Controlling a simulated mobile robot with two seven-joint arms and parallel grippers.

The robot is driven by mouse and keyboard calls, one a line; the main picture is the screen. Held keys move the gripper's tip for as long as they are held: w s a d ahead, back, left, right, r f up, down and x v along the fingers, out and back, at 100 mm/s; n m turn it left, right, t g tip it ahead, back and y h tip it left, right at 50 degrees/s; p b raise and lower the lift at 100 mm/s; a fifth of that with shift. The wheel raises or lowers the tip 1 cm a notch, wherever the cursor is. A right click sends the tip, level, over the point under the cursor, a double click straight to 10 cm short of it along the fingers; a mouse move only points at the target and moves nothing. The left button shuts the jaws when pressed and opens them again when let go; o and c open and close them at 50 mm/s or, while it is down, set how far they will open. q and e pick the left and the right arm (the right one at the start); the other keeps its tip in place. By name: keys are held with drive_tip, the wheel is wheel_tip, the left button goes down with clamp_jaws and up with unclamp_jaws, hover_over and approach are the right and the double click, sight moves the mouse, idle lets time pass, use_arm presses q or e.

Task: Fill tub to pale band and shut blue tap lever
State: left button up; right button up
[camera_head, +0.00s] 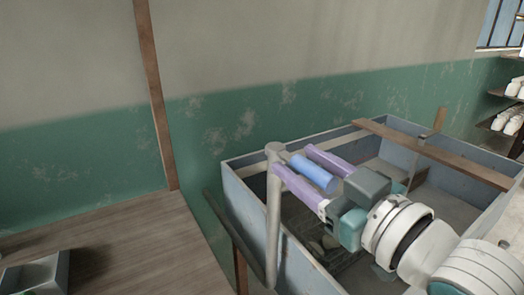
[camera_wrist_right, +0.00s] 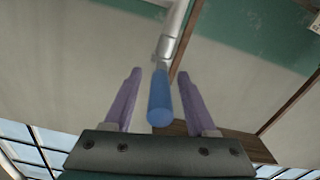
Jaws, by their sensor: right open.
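The tub (camera_head: 262,205) is a large blue-grey box with a pale strip along its inner back wall. I cannot make out a water level in it. A grey standpipe (camera_head: 273,215) rises at the tub's left side. The blue tap lever (camera_head: 314,173) sticks out from near its top. My right gripper (camera_head: 300,171) has its purple fingers open on both sides of the lever. In the right wrist view the lever (camera_wrist_right: 160,98) lies between the fingers (camera_wrist_right: 160,80), with a gap on each side. My left gripper is not in view.
A wooden plank (camera_head: 450,157) lies across the tub, with a short upright piece on it. A wooden table (camera_head: 130,240) at left holds a grey tray (camera_head: 62,272). White pots (camera_head: 513,88) stand on shelves at far right. The green and grey wall is close behind the tub.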

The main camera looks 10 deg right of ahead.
clamp_jaws()
idle(0.4)
idle(1.0)
